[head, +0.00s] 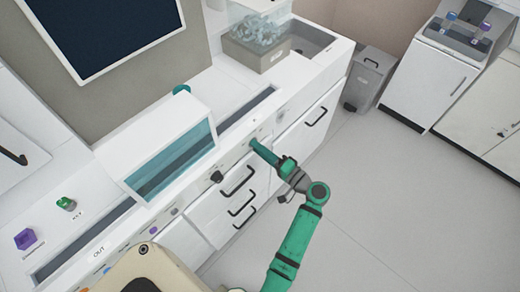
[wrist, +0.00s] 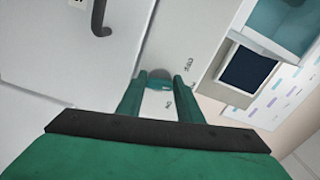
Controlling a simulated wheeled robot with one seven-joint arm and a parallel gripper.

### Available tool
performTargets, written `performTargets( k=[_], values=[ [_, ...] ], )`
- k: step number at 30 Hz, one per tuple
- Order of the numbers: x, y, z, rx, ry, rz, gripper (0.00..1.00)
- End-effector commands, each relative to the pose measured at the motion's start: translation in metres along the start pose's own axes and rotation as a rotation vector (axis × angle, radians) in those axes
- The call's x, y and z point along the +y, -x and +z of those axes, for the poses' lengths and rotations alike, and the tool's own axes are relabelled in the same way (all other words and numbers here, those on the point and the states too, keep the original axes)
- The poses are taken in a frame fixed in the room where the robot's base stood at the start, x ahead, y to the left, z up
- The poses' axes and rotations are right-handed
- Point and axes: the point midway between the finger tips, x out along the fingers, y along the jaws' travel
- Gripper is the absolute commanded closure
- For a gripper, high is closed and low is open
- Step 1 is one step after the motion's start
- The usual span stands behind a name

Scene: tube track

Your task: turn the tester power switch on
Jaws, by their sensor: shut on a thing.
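The tester (head: 160,150) is a long white bench unit with a teal window and a front panel. My gripper (head: 256,144) reaches the right part of that panel. Small dark lettering stands on the white panel beside the fingers, too small to read. In the head view the switch is hidden behind my gripper, and I cannot tell which way it is set.
A black knob (head: 217,176) sits on the panel left of my gripper, above drawers with black handles (head: 238,180). A green-topped piece (head: 66,203) and a purple piece (head: 26,239) stand at the left. A grey bin (head: 368,78) stands behind. The floor at right is clear.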

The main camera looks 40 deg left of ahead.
Motion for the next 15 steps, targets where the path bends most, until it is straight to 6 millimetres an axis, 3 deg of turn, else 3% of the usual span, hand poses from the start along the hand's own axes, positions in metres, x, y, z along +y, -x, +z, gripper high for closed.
performTargets(
  k=[15],
  values=[
    [-0.0022,0.0022,-0.0010,0.002,-0.489,0.001,0.90]
  ],
)
